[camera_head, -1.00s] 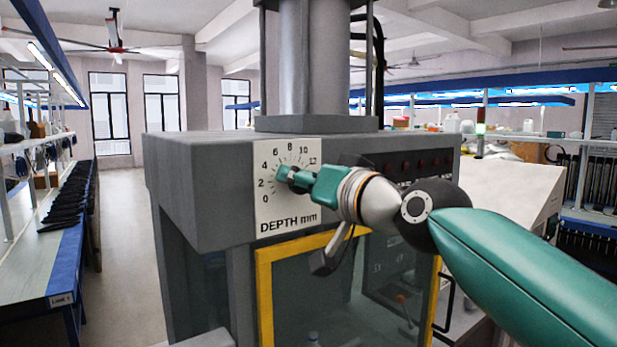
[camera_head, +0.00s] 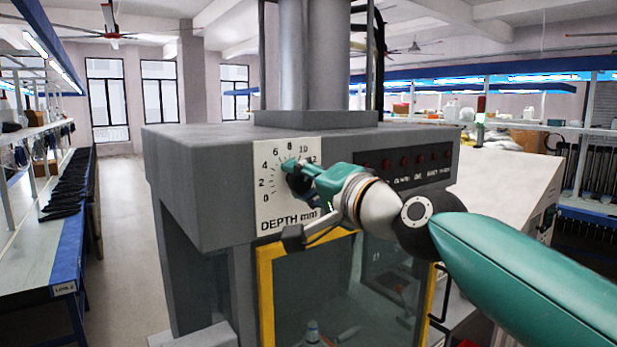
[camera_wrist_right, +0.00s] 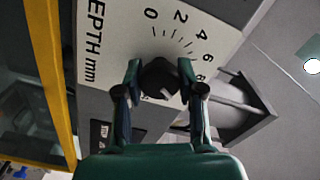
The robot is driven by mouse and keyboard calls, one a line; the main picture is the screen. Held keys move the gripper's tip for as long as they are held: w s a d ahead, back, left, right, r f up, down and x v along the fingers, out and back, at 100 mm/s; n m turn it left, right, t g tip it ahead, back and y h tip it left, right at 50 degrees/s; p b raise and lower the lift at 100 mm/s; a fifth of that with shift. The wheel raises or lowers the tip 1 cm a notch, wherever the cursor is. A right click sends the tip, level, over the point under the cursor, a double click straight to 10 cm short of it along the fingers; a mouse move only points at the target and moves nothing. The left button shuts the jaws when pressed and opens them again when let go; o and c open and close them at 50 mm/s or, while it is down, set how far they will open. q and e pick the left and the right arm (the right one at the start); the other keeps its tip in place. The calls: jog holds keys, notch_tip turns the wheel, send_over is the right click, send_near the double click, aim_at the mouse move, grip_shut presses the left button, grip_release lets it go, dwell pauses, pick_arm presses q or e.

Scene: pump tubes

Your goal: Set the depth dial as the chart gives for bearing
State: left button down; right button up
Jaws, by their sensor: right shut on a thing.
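The depth dial has a black knob (camera_wrist_right: 160,79) on a white plate (camera_head: 269,209) marked DEPTH mm, with numbers from 0 up to 12. The plate is on the upper front of the grey machine. My right gripper (camera_head: 293,173) is shut on the knob, its fingers on either side of it in the right wrist view (camera_wrist_right: 160,75). The gripper covers much of the knob in the head view, and I cannot read its pointer. My left gripper is not in view. No chart can be made out.
The grey press (camera_head: 200,190) has a thick column on top. Below the dial is a yellow-framed window (camera_head: 265,290) with small items behind it. A row of red buttons (camera_head: 405,162) is right of the dial. A bench (camera_head: 40,240) runs along the left, with clear floor beside it.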

jog(key=shift+d+r+m+p, duration=0.15)
jog(key=shift+m+p, duration=0.5)
jog(key=shift+m, duration=2.55)
jog(key=shift+w+f+m, duration=0.1)
jog(key=shift+f+m, duration=0.1)
jog(key=shift+m, duration=0.5)
jog(key=shift+f+m, duration=0.15)
jog(key=shift+m, duration=0.55)
jog(key=shift+a+f+m, duration=0.2)
jog(key=shift+f+m, duration=0.15)
jog(key=shift+m, duration=0.45)
dwell(0.5)
jog(key=o, duration=1.1)
jog(key=shift+w+d+r, duration=0.1)
jog(key=shift+w+d, duration=0.05)
jog(key=shift+o, duration=0.2)
jog(key=shift+r, duration=0.1)
jog(key=shift+s, duration=0.2)
